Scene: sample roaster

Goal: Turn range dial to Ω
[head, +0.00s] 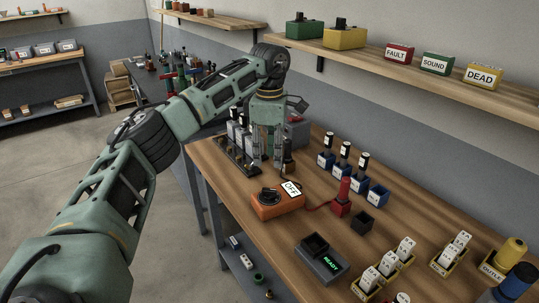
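An orange meter box (277,207) lies on the wooden bench with a black round dial (268,195) on its top. A white label reading OFF (291,188) is at its upper right side. My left gripper (267,164) points down over the bench behind the meter, apart from the dial. Its two fingers look spread, with nothing visible between them. The dial's range marks are too small to read. My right gripper is not in view.
A red probe (343,196) stands right of the meter, joined by a red cord. A dark box reading READY (322,262) is in front. Black-capped bottles in blue holders (326,160) stand behind. A rack of grey items (238,140) is close left of my gripper.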

